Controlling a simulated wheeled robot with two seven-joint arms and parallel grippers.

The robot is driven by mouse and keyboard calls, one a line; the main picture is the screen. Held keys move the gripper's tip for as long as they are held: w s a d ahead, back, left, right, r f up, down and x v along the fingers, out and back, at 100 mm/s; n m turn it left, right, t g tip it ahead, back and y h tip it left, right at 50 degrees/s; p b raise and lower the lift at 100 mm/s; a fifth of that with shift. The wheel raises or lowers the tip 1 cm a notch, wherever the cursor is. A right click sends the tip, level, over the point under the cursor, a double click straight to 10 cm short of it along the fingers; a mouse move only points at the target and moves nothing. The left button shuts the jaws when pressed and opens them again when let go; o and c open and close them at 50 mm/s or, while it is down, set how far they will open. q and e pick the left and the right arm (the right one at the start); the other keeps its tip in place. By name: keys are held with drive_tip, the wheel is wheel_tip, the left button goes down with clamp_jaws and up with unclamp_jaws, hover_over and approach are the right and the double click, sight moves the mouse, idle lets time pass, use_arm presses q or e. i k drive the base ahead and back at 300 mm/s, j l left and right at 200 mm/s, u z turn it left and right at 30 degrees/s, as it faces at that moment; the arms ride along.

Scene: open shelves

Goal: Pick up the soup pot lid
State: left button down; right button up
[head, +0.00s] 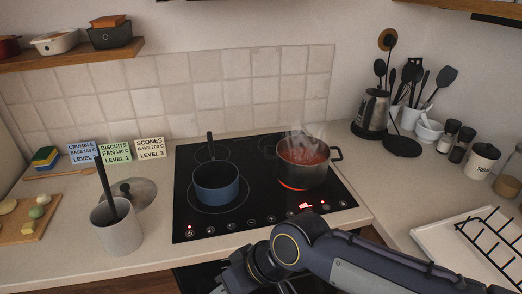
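A round metal lid (145,192) with a dark knob lies on the left counter. It is partly hidden behind a grey crock (121,236) that holds a black-handled tool. A steel pot of red soup (302,172) stands uncovered and steaming on the right part of the black hob, over a glowing ring. My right arm reaches in from the lower right. My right gripper (236,276) is at the bottom edge, in front of the hob and well to the right of the lid. Its fingers cannot be made out. My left gripper is not in view.
A blue saucepan (216,187) stands on the hob's left side, handle pointing back. A wooden board (28,222) with food lies at far left. Three recipe cards (115,152) stand along the wall. A kettle (371,112) and a white tray (470,240) are on the right counter.

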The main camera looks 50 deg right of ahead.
sight(141, 191)
drive_tip(key=z, duration=2)
drive_tip(key=j+u, duration=0.2)
drive_tip(key=u, duration=1.15)
drive_tip(key=z, duration=1.45)
drive_tip(key=j, duration=0.45)
drive_tip(key=i+j, duration=0.15)
drive_tip(key=j, duration=0.3)
drive_tip(key=j+u, duration=0.1)
drive_tip(key=j, duration=0.4)
drive_tip(key=i, duration=0.05)
